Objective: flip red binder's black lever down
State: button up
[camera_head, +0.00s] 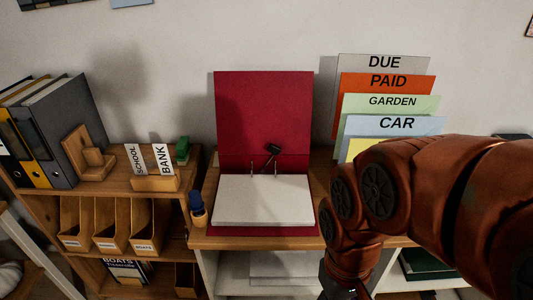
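The red binder (263,110) lies open on the wooden cabinet top, its cover standing up against the wall. A stack of white paper (262,202) lies in it, with two thin metal rings at the stack's back edge. The black lever (273,149) sticks up above the rings, tilted, in front of the red cover. My arm comes in from the right and bends down to the bottom edge, right of the binder. My gripper's fingers are not visible; the arm's end is cut off there.
Labelled file cards (392,104) stand right of the binder, partly behind my arm. A small pot with a blue-topped item (197,210) stands close to the binder's left side. Farther left are upright binders (47,130), wooden bookends and a card holder (155,183).

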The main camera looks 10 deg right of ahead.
aim_at(275, 149)
jog(key=k, duration=0.5)
jog(key=u, duration=0.75)
jog(key=i, duration=1.25)
jog(key=u, duration=0.15)
